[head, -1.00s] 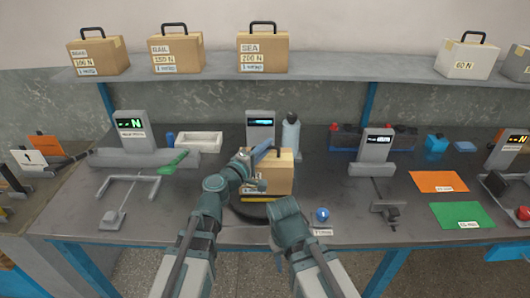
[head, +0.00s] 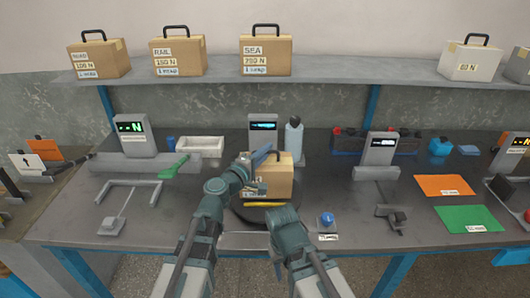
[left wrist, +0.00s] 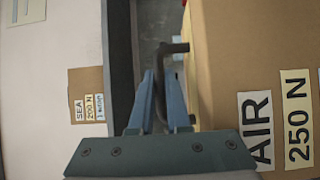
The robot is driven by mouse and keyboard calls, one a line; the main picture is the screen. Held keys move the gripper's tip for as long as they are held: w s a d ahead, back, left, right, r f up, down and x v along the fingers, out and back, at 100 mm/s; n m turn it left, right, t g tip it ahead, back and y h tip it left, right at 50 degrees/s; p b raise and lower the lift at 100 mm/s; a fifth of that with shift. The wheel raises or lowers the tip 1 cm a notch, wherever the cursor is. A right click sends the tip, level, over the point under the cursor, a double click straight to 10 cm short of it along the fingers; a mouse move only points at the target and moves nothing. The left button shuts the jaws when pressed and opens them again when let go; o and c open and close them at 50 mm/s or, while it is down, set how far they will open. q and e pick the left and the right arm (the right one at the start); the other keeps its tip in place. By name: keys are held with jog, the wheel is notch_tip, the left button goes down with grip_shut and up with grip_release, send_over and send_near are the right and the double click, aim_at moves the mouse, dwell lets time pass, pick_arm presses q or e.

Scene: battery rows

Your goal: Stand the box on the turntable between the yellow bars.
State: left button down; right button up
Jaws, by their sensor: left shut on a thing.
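The cardboard box (head: 272,180) is upright over the round black turntable (head: 242,215) in the head view. Its label in the left wrist view reads AIR 250 N on the box side (left wrist: 225,60). My left gripper (head: 262,156) is shut on the box's dark handle, which also shows between the blue fingers (left wrist: 160,95) in the wrist view. A yellow bar (head: 265,204) lies on the turntable just in front of the box; a second bar is not visible. I cannot tell whether the box bottom touches the turntable. My right arm is at the front; its gripper does not show.
A blue knob (head: 327,219) stands right of the turntable. A display stand (head: 262,130) and a grey bottle (head: 293,135) are close behind the box. Other handled boxes, such as the SEA box (head: 265,55), stand on the shelf (head: 330,70) above.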

pick_arm(q)
jog(key=shift+f+b, duration=0.45)
jog(key=shift+f, duration=0.35)
pick_arm(e)
jog(key=shift+a+f, duration=0.1)
jog(key=shift+f, duration=0.75)
pick_arm(q)
jog(key=shift+f, duration=0.15)
pick_arm(e)
jog(key=shift+f, duration=0.1)
pick_arm(q)
jog(key=c, duration=0.9)
grip_release()
jog(key=shift+s+r, duration=0.1)
jog(key=shift+r, duration=0.1)
